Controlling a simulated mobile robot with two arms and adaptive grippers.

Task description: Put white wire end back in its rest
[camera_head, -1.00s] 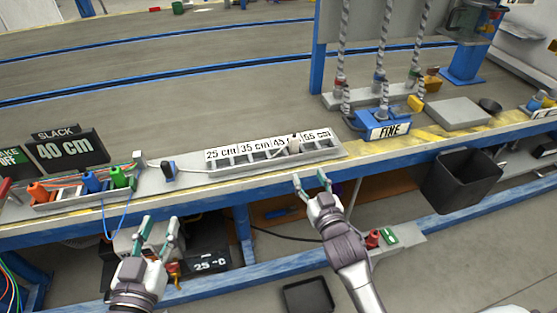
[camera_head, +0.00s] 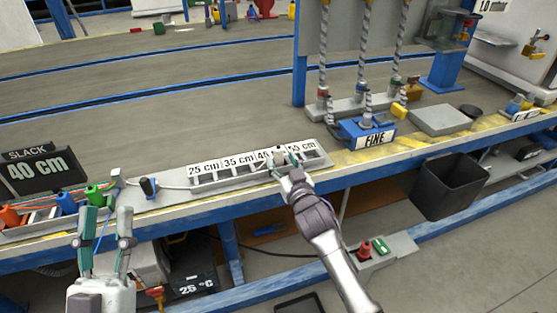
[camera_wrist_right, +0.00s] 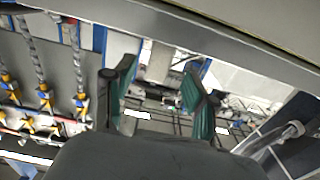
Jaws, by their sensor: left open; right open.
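The white wire end (camera_head: 280,151) stands as a small pale plug in the long grey rack (camera_head: 236,175), near the 45 cm and 55 cm labels. My right gripper (camera_head: 284,161) is open at this plug, its fingertips very close to it; contact is unclear. In the right wrist view my right gripper (camera_wrist_right: 158,95) shows two green fingers spread apart, with no clearly held object. A pale wire (camera_head: 172,187) runs from a dark plug (camera_head: 148,187) toward the rack. My left gripper (camera_head: 103,232) is open and empty, in front of the connector tray at the left.
The connector tray (camera_head: 25,233) holds orange, blue and green plugs. A SLACK 40 cm sign (camera_head: 40,175) stands behind it. A blue FINE block (camera_head: 366,136) and hanging twisted cables (camera_head: 362,60) stand right of the rack. A black bin (camera_head: 450,185) is below the bench at right.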

